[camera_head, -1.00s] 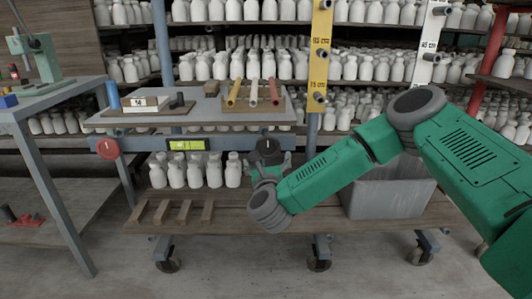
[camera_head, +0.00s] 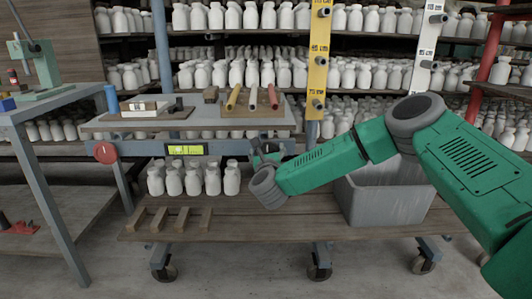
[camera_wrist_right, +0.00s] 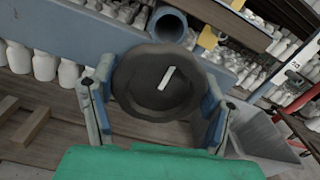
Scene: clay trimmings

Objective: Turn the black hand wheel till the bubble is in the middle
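The black hand wheel (camera_wrist_right: 150,95), round with a white line on its face, fills the middle of the right wrist view. The two fingers of my right gripper (camera_wrist_right: 158,88) stand on opposite sides of its rim, very close to it. I cannot tell whether they press on it. In the head view my right gripper (camera_head: 266,152) is at the right end of the blue-grey beam and largely covers the wheel. A yellow-green bubble level (camera_head: 185,150) sits on the beam; its bubble is too small to place. My left gripper is out of view.
A red round knob (camera_head: 105,152) is at the beam's left end. The table top (camera_head: 205,126) above carries several rods on a board (camera_head: 250,110). White bottles (camera_head: 195,181) stand below the beam. A grey bin (camera_head: 385,205) stands under my right arm.

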